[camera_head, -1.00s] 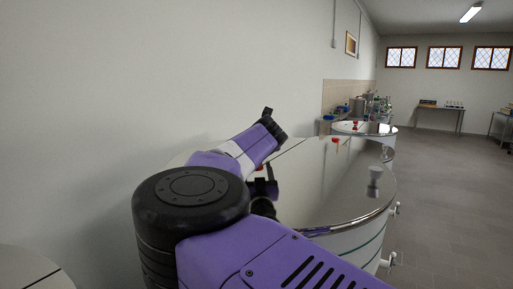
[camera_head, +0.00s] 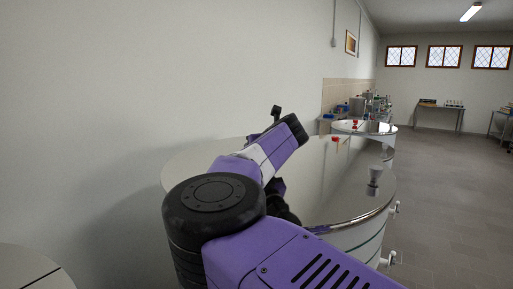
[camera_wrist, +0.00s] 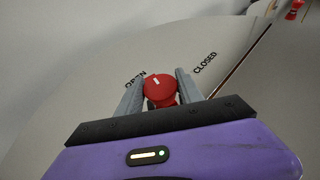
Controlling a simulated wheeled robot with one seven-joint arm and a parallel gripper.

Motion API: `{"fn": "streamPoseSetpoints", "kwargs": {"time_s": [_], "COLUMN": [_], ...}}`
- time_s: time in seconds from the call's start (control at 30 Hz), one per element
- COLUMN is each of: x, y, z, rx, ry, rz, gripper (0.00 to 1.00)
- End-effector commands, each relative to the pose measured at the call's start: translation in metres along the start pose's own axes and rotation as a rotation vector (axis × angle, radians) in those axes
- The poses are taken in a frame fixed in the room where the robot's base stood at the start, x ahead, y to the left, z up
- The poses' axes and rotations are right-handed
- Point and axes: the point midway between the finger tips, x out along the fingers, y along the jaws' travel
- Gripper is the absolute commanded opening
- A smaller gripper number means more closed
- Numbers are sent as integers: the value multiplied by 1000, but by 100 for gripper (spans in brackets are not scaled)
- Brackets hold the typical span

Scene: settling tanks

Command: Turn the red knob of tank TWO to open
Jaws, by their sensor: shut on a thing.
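In the wrist view the red knob (camera_wrist: 159,90) sits on a pale tank lid (camera_wrist: 85,65), between the two fingers of my gripper (camera_wrist: 160,86). The gripper is shut on it, one grey finger on each side. The knob's white mark lies near its upper edge, tilted slightly left. The word OPEN (camera_wrist: 135,80) is at the knob's left and CLOSED (camera_wrist: 205,62) is at its upper right. In the head view my arm hides this knob and the fingertips. The tank's lid (camera_head: 335,180) is shiny. No tank number is readable.
Another red object (camera_wrist: 294,8) shows at the wrist view's top right corner. In the head view a further tank (camera_head: 378,128) stands behind, with red parts on top. A pale wall is close on the left; the floor (camera_head: 455,190) on the right is clear.

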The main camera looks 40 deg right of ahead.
Motion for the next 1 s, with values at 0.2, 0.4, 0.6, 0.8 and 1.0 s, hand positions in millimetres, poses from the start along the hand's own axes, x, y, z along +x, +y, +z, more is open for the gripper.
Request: {"fn": "streamPoseSetpoints", "kwargs": {"time_s": [0.2,0.4,0.6,0.8,1.0], "x": [0,0,0,0,0], "y": [-2,0,1,1,2], "z": [1,1,1,1,1], "rx": [-55,-92,-110,-115,-114], "ry": [-1,-1,-2,-2,-2], "rz": [131,222,266,277,276], "gripper": [3,3,3,3,3]}}
